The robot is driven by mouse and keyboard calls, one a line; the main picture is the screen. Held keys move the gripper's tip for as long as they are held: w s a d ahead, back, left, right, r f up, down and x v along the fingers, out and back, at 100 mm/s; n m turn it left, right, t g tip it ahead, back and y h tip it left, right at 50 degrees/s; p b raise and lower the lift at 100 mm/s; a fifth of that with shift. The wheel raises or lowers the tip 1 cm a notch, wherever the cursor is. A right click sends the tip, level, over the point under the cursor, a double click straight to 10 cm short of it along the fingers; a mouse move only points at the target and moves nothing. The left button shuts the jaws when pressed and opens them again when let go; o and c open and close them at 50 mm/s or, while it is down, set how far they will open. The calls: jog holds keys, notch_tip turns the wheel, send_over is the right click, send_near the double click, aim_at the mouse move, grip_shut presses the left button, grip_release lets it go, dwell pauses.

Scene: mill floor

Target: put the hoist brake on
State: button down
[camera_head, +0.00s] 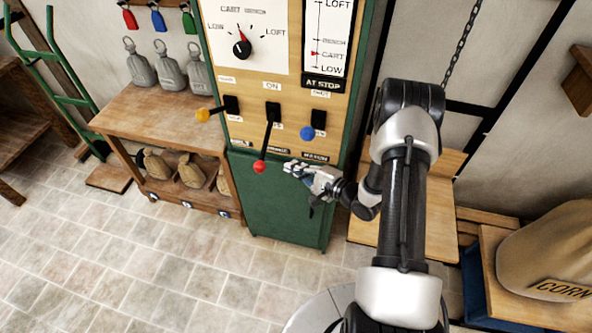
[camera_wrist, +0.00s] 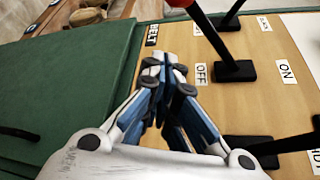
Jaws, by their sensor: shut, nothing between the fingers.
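A wooden control panel (camera_head: 285,95) carries three levers. The middle lever (camera_head: 268,138) has a long black handle ending in a red knob (camera_head: 260,167); it points down, away from the ON label above it. The wrist view shows this lever (camera_wrist: 210,33) leaning to the OFF side of its base, with its knob cut off at the top edge.
A yellow-knobbed lever (camera_head: 203,115) stands to the left and a blue-knobbed lever (camera_head: 307,132) to the right. A dial (camera_head: 241,48) and a floor scale (camera_head: 318,40) sit above. A green cabinet (camera_head: 285,205) is below. A bench (camera_head: 150,105) with grey weights stands left.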

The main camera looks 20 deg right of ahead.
aim_at(266, 141)
jog(key=w+a+b, duration=0.2)
jog(key=w+a, duration=0.1)
jog(key=a, duration=0.2)
jog(key=shift+a+r, duration=0.2)
jog(key=shift+a, duration=0.2)
